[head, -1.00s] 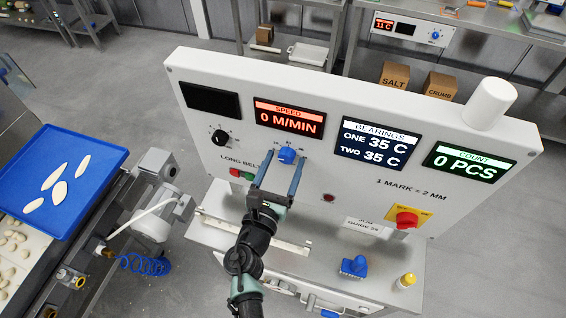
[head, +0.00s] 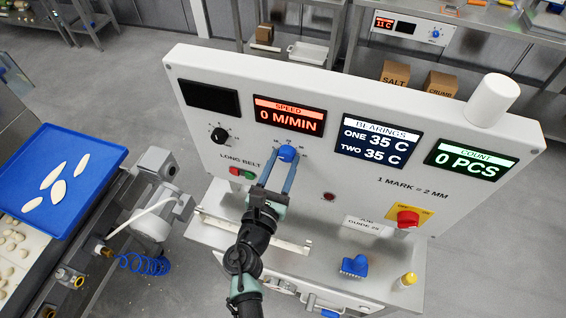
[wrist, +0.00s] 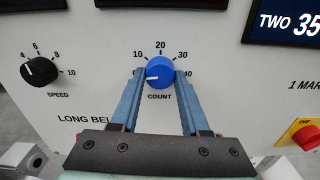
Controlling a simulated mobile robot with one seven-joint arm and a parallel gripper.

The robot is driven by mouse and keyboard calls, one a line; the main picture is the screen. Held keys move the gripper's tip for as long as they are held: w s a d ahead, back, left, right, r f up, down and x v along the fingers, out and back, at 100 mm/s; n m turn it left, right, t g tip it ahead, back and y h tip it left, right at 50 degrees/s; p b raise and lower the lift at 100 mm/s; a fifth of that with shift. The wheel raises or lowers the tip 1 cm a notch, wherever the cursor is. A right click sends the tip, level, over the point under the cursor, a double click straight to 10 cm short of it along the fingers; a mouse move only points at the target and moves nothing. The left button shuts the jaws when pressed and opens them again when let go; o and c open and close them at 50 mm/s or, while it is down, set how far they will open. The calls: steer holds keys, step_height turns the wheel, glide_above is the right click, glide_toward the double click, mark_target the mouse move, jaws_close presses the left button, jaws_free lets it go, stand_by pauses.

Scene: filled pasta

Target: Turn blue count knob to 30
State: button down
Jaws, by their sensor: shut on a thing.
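The blue count knob (head: 287,153) is on the white panel under the speed display. In the wrist view the knob (wrist: 161,70) has a white mark pointing left and slightly down, below the 10. The printed 10, 20, 30 and 40 run over its top from left to right; the left end of the scale is hidden by a finger. My gripper (head: 283,163) has its two blue fingers on either side of the knob, shut on it. The count display (head: 469,161) reads 0 PCS.
A black speed knob (wrist: 40,71) sits left of the count knob. Green and red buttons (head: 241,173) are below left. A red knob on a yellow plate (head: 407,217) is to the right. A ledge (head: 330,255) with a blue part (head: 355,265) juts out below.

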steer(key=m+b, duration=0.2)
steer(key=m, duration=0.1)
steer(key=shift+f+b, duration=0.2)
steer(key=shift+b, duration=0.15)
steer(key=m+b, duration=0.3)
steer(key=m, duration=0.1)
steer(key=shift+m+b, duration=0.3)
steer(key=shift+m, duration=0.1)
steer(key=m+b, duration=0.3)
steer(key=shift+a+m, duration=0.1)
steer(key=shift+m, duration=0.2)
steer(key=m+b, duration=0.3)
steer(key=shift+m, duration=0.3)
steer(key=m+b, duration=0.3)
steer(key=shift+r+m, duration=0.1)
steer(key=shift+m, duration=0.2)
steer(key=m+b, duration=0.4)
steer(key=shift+m, duration=0.3)
steer(key=m+b, duration=0.5)
steer(key=shift+r+m, duration=0.2)
steer(key=shift+m, duration=0.1)
